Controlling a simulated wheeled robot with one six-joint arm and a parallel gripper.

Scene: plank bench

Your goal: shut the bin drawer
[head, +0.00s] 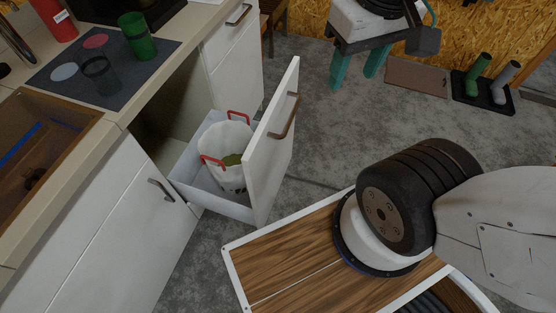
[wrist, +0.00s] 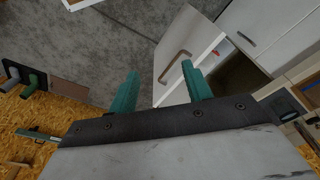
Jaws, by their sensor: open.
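The bin drawer (head: 273,150) is pulled out from the counter in the head view. Its white front panel has a brown bar handle (head: 285,116), and a white bin (head: 227,154) with red handles stands inside it. The drawer front also shows in the wrist view (wrist: 200,48), with its handle (wrist: 177,66) just beyond the fingertips. My gripper (wrist: 160,80) is open, its two green fingers apart with nothing between them. It appears close to the drawer front but I see no clear contact.
A counter (head: 126,112) with a sink (head: 45,140) stands at the left, bearing a dark mat with cups. Grey floor (head: 335,125) is clear right of the drawer.

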